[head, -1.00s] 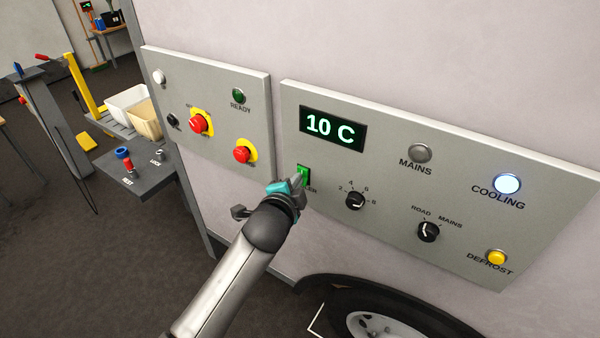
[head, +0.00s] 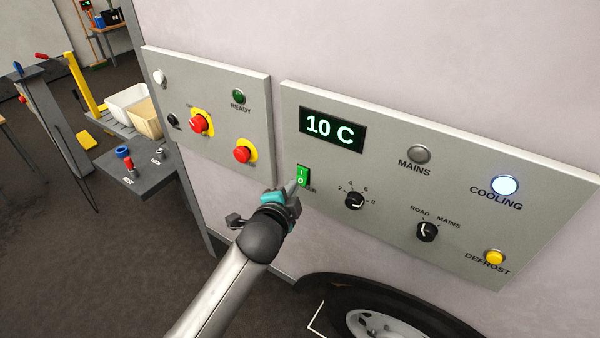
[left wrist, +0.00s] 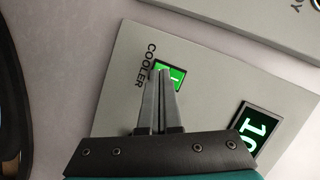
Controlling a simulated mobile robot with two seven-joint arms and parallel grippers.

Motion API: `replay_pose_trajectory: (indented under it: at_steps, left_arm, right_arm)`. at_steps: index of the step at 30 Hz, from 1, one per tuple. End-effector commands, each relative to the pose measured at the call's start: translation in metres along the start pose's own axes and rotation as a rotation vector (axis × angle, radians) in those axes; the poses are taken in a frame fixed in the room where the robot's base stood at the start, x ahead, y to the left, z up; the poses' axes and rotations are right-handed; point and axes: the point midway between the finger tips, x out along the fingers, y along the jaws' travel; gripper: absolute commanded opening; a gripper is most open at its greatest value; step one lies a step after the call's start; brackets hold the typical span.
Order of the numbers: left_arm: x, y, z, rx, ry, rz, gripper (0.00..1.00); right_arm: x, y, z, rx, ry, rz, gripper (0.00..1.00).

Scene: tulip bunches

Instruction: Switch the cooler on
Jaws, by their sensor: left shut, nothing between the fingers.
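The cooler switch (head: 303,175) is a green rocker marked I and O, lit green, on the right-hand grey panel (head: 385,165). It also shows in the left wrist view (left wrist: 176,73), beside the word COOLER and partly hidden by my fingers. The display (head: 332,129) above it reads 10 C, and the COOLING lamp (head: 507,185) glows bluish white. My left gripper (head: 292,187) is shut and empty, its tips just in front of and below the switch in the head view. In the left wrist view the fingertips (left wrist: 160,72) overlap the switch; I cannot tell if they touch. My right gripper is not in view.
Close by on the panel are a numbered knob (head: 355,201), a ROAD/MAINS knob (head: 427,232), an unlit MAINS lamp (head: 419,154) and a yellow DEFROST button (head: 495,257). The left panel carries red buttons (head: 199,123). A wheel (head: 385,315) sits below.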

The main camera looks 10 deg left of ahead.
Motion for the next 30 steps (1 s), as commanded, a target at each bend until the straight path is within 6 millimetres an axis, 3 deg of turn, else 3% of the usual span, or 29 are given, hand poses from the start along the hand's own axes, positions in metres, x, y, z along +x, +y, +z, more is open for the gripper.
replay_pose_trajectory:
  at_steps: [15, 30]
  left_arm:
    - [-0.032, 0.023, 0.024, 0.000, -0.001, 0.001, 0.00]
    - [-0.033, 0.025, 0.025, 0.000, 0.000, 0.001, 0.00]
  right_arm:
    - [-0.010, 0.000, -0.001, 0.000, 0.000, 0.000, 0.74]
    - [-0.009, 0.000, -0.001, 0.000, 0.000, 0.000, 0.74]
